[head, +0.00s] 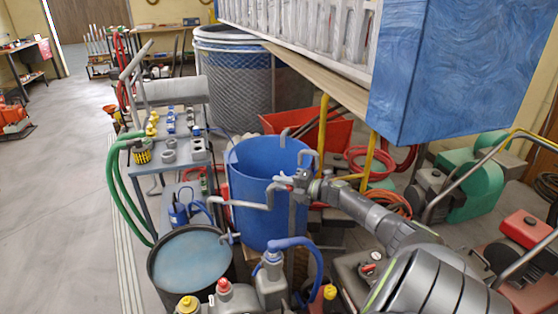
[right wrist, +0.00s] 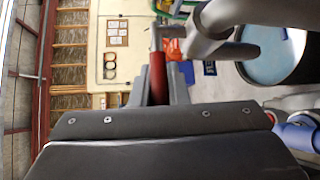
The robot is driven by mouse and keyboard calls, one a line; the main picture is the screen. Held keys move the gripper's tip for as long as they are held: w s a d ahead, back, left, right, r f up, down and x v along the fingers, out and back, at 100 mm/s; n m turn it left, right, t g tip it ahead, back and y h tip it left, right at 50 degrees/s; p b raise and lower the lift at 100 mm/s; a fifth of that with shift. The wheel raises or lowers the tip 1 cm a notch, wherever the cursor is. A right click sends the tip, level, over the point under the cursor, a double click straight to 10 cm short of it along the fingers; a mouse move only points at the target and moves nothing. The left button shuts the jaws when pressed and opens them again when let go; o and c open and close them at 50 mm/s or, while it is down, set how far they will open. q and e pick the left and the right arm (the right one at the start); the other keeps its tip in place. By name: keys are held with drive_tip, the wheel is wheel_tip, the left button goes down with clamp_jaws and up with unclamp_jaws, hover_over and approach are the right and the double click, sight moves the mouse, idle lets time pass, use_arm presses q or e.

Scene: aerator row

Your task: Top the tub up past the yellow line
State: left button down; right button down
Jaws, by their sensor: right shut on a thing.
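A dark round tub (head: 150,268) stands at the lower left in the head view, with pale blue water (head: 195,258) in it. I cannot make out a yellow line on it. A grey pipe (head: 240,204) runs along the front of a tall blue barrel (head: 250,165), and its spout end (head: 230,238) is at the tub's right rim. I cannot tell whether water flows. My right gripper (head: 292,182) is shut on a red handle (right wrist: 158,76) beside the pipe. The tub also shows at the upper right of the right wrist view (right wrist: 277,52). My left gripper is not in view.
A grey bench (head: 180,150) with small fittings stands behind the tub, with a green hose (head: 118,185) at its left. Bottles, including a grey one with a blue hose (head: 272,285), crowd the front. A blue box (head: 455,75) overhangs at right. The left floor is open.

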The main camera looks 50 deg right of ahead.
idle(0.3)
drive_tip(key=c, duration=1.7)
unclamp_jaws()
drive_tip(key=shift+s+d, duration=0.2)
drive_tip(key=shift+s, duration=0.4)
drive_tip(key=v, duration=1.6)
drive_tip(key=shift+p, duration=0.3)
drive_tip(key=shift+s, duration=0.15)
